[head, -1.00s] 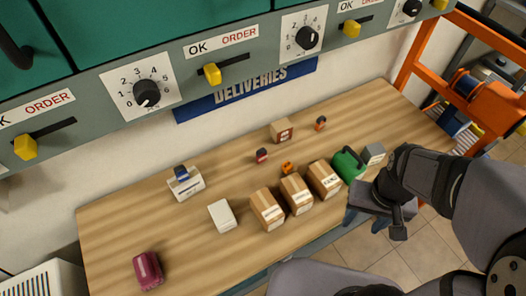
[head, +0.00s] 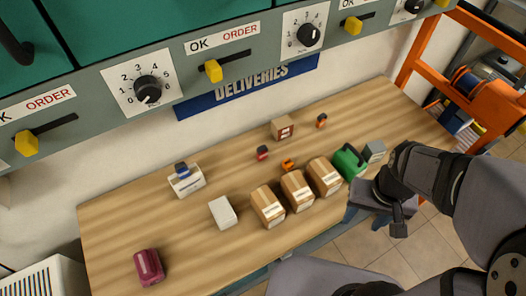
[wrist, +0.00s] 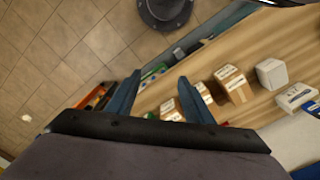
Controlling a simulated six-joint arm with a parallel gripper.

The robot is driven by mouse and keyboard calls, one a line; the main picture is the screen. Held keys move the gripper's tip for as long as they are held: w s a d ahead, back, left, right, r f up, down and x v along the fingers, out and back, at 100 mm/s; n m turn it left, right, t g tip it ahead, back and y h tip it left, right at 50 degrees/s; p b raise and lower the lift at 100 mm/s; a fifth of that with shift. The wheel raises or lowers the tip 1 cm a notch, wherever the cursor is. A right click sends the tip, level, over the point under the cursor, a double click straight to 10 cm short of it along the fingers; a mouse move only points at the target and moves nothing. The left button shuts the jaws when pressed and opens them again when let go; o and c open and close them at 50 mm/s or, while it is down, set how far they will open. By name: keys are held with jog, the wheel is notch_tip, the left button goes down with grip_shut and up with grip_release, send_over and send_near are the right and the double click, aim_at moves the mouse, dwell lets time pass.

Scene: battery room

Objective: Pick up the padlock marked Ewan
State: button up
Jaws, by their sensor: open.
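Three small padlock-like things lie on the wooden table: a red one (head: 262,153), an orange one (head: 287,165) behind the cartons, and an orange and dark one (head: 321,121) near the back. Their markings are too small to read, so I cannot tell which is marked Ewan. My gripper (head: 366,218) is open and empty, off the table's front edge at the right, over the floor. In the wrist view my gripper (wrist: 160,79) shows two spread blue fingers, with no padlock clearly visible between them.
Three cartons (head: 297,192) stand in a row near the front edge. A white box (head: 222,212), a blue-topped box (head: 186,180) and a maroon object (head: 148,267) stand left. A control panel (head: 190,80) overhangs the back.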

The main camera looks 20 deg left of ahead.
jog(key=shift+o, duration=0.8)
jog(key=n+t+y+b, duration=0.3)
jog(key=n+b, duration=0.7)
jog(key=b, duration=1.1)
send_over(263, 148)
jog(key=s+d, duration=0.1)
jog(key=s, duration=0.1)
notch_tip(263, 148, down, 12)
jog(key=shift+w+d+p+x, duration=0.1)
jog(key=shift+p+x, duration=0.7)
jog(key=shift+x, duration=0.95)
jog(key=shift+w+d+p+x, duration=0.15)
jog(key=shift+p+x, duration=0.6)
jog(key=shift+x, duration=1.05)
jog(key=c, duration=1.2)
